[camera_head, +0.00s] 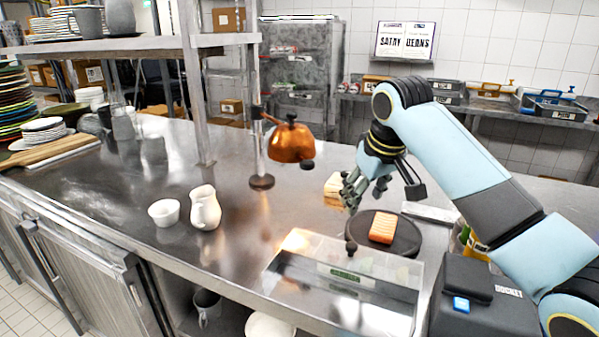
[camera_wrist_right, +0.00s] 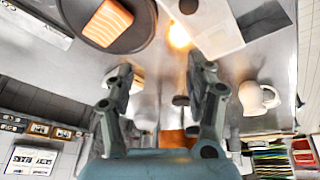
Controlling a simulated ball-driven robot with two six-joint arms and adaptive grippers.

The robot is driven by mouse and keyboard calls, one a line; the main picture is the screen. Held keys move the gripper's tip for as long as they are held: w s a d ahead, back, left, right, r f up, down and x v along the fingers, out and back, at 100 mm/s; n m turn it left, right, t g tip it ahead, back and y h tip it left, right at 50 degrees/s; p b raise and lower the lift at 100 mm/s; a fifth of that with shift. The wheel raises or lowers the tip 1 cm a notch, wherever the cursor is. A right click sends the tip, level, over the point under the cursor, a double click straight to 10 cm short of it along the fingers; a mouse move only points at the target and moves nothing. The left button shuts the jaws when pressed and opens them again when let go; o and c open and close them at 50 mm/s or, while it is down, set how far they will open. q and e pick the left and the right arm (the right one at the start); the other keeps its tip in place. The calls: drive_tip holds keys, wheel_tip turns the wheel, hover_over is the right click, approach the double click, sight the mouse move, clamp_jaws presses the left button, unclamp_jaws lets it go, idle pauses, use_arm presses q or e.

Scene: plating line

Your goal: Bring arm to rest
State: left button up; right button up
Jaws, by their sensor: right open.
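My right arm comes in from the right in the head view, bent at the elbow. My right gripper (camera_head: 384,190) is open with nothing between its fingers, above the steel counter and just behind a dark round plate (camera_head: 408,240). A piece of orange salmon (camera_head: 383,227) lies on the plate. In the right wrist view the two spread fingers (camera_wrist_right: 160,78) show, with the salmon (camera_wrist_right: 108,22) on the plate (camera_wrist_right: 146,22) at the upper left, apart from the fingers. My left gripper is in neither view.
A copper heat lamp (camera_head: 291,143) on a post stands left of the gripper. A clear-lidded container (camera_head: 345,278) is in front. A white pitcher (camera_head: 205,208) and bowl (camera_head: 164,212) stand left.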

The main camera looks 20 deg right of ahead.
drive_tip(key=s+a+f, duration=0.2)
drive_tip(key=s+a, duration=0.1)
drive_tip(key=s, duration=0.7)
drive_tip(key=s+a+f, duration=0.2)
drive_tip(key=s+a, duration=0.1)
drive_tip(key=s, duration=0.7)
drive_tip(key=s+a+f, duration=0.2)
drive_tip(key=s, duration=0.8)
wheel_tip(320, 180, down, 36)
drive_tip(key=s+d+g+b, duration=0.2)
drive_tip(key=b, duration=0.7)
drive_tip(key=s+d+f+g+b, duration=0.1)
drive_tip(key=s+f+b, duration=0.5)
drive_tip(key=s+f, duration=1.1)
wheel_tip(320, 180, down, 4)
drive_tip(key=shift+s+d+r, duration=0.1)
drive_tip(key=shift+s+d, duration=0.05)
drive_tip(key=shift+s, duration=0.15)
